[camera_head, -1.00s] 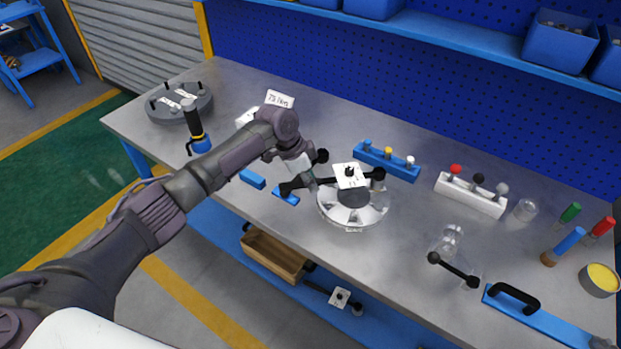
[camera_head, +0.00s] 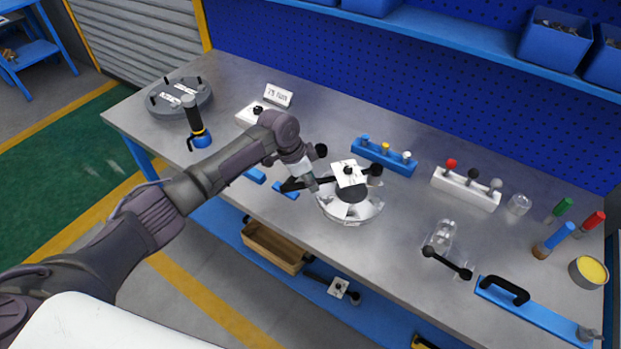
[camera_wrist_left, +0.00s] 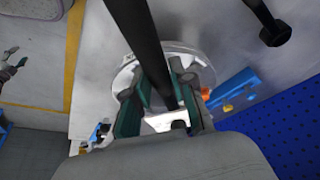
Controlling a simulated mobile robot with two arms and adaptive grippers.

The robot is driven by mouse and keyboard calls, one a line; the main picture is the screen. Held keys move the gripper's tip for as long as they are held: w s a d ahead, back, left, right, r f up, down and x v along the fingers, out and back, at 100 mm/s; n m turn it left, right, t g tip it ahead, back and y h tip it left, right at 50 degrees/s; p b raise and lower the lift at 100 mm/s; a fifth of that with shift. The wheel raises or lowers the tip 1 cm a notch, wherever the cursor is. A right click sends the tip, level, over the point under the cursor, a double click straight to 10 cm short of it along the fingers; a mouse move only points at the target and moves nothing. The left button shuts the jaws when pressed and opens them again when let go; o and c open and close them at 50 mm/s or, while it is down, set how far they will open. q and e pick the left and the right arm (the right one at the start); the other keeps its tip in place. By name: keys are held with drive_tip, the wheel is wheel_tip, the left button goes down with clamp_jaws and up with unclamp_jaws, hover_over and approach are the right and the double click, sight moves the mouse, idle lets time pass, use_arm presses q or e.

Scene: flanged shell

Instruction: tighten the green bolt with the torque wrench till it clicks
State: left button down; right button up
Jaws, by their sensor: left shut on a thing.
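The torque wrench, a black bar with a white square plate (camera_head: 348,173), lies over the round pale flanged shell (camera_head: 369,211) on the bench. My left gripper (camera_head: 308,181) is at the left part of the bar, left of the plate. In the left wrist view its two fingers (camera_wrist_left: 160,104) stand either side of the black bar (camera_wrist_left: 140,35) and are shut on it, with the shell's pale rim (camera_wrist_left: 199,66) behind. I cannot make out the green bolt; the wrench and plate cover the middle of the shell. My right gripper is not in view.
A blue block with coloured knobs (camera_head: 384,156) and a white one (camera_head: 466,189) stand right of the shell. A black-ended bar (camera_head: 447,262) lies near the front edge.

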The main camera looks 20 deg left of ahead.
use_arm(q)
drive_tip(key=shift+r, duration=0.1)
drive_tip(key=shift+r+p, duration=2.7)
drive_tip(key=shift+r, duration=0.3)
drive_tip(key=shift+w, duration=0.1)
